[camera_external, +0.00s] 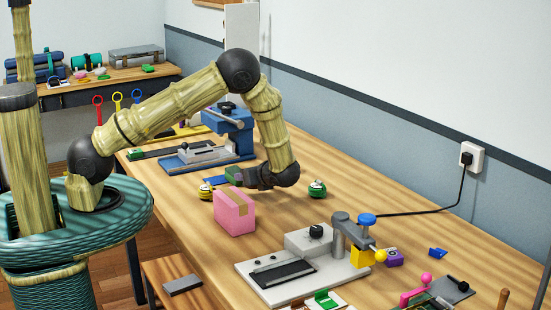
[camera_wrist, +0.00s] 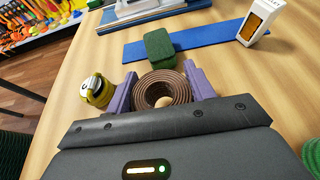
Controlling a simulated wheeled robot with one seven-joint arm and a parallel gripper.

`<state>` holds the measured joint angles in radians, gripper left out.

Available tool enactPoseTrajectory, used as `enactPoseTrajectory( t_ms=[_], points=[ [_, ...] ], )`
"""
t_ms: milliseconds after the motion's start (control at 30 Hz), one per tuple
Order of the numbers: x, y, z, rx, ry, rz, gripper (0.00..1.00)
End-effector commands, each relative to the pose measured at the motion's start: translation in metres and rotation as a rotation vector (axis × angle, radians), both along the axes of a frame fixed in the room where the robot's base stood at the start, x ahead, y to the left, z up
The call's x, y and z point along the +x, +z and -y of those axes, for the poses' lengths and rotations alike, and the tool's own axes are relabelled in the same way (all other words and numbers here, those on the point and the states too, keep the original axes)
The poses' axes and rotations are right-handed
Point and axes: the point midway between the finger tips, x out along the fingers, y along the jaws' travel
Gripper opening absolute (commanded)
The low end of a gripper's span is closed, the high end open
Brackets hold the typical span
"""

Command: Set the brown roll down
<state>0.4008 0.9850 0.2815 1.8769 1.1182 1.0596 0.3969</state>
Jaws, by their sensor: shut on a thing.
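The brown roll (camera_wrist: 163,92) is a coiled strap, its spiral end facing the wrist camera. My gripper (camera_wrist: 161,90) has its two purple fingers closed on the roll's left and right sides. A green block (camera_wrist: 159,48) lies just beyond the roll, on a blue strip (camera_wrist: 200,38). In the external view my gripper (camera_external: 240,179) is low over the wooden table, behind the pink box (camera_external: 234,212). The roll cannot be made out there. Whether the roll touches the table is unclear.
A yellow tape-measure-like item (camera_wrist: 97,91) sits close left of the fingers. A white-and-orange box (camera_wrist: 262,22) stands at the far right. A green round item (camera_external: 317,188) is right of my gripper. A grey press (camera_external: 300,263) stands nearer the camera, a blue one (camera_external: 230,130) farther back.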

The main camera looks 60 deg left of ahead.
Motion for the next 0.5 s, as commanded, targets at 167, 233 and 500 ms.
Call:
enactPoseTrajectory(
  t_ms=[167,233,500],
  points=[
    [-0.001,-0.011,0.0,0.001,0.0,-0.004,0.3],
    [0.0,-0.021,0.0,0.001,0.001,-0.004,0.3],
    [0.0,-0.037,0.0,0.0,0.0,0.0,0.3]
  ],
)
